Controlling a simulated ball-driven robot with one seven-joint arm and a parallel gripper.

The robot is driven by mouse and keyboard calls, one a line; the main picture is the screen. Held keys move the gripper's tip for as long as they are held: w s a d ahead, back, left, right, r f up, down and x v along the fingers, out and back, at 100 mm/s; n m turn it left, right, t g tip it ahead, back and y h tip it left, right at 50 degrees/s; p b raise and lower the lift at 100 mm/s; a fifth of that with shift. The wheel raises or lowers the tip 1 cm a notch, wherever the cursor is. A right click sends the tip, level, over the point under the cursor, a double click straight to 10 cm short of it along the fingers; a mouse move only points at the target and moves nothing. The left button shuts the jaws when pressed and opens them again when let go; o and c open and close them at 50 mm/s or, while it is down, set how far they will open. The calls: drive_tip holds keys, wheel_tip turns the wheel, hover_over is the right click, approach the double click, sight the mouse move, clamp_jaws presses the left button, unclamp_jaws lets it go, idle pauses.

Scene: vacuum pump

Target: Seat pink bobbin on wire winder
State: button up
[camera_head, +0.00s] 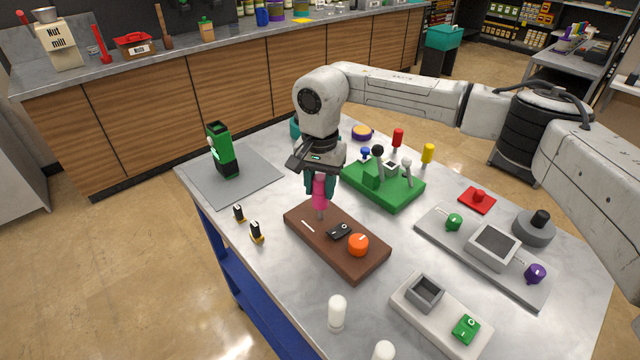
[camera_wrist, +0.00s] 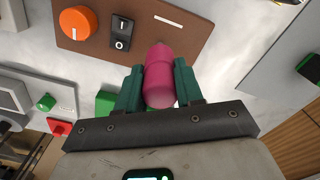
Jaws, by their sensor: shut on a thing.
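The pink bobbin (camera_head: 319,198) is held upright between the teal fingers of my gripper (camera_head: 320,184), over the far left part of a brown board. That board, which looks like the wire winder (camera_head: 350,258), carries an orange knob (camera_head: 358,244), a black switch (camera_head: 339,232) and a white line mark. A short grey stub shows just under the bobbin; I cannot tell whether the bobbin sits on it. In the wrist view my gripper (camera_wrist: 158,88) is shut around the pink bobbin (camera_wrist: 160,62), which overlaps the edge of the brown board (camera_wrist: 185,38).
A green block with levers (camera_head: 382,185) stands close behind the winder. A green and black device (camera_head: 222,150) stands on a grey mat at left. Two small black and yellow pieces (camera_head: 256,233) lie near the left edge. Grey panels and white cylinders (camera_head: 337,312) occupy the right and front.

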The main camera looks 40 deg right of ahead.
sight(320, 199)
drive_tip(key=shift+f+b, duration=1.55)
drive_tip(key=shift+f, duration=0.6)
idle(0.9)
drive_tip(key=o, duration=1.1)
drive_tip(key=shift+r+p, duration=2.35)
drive_tip(key=shift+r, duration=2.2)
